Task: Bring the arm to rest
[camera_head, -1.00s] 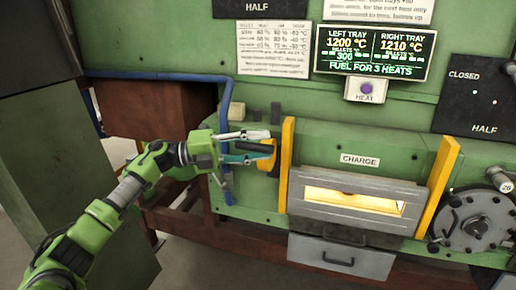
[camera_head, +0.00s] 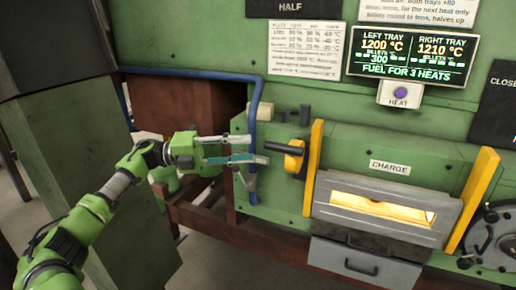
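My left arm comes in from the lower left in the head view. Its gripper (camera_head: 262,148) is open, with its two fingers apart and pointing right. Nothing shows between the fingers. The fingertips are just left of the black handle bar on the yellow lever (camera_head: 294,160), with a small gap as far as I can tell. My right gripper does not show.
The furnace door (camera_head: 384,208) under the CHARGE label has a glowing slot between two yellow posts. A drawer (camera_head: 364,262) is below it. A blue pipe (camera_head: 254,115) runs down close behind the gripper. A display (camera_head: 412,55) and HEAT button (camera_head: 400,92) are above.

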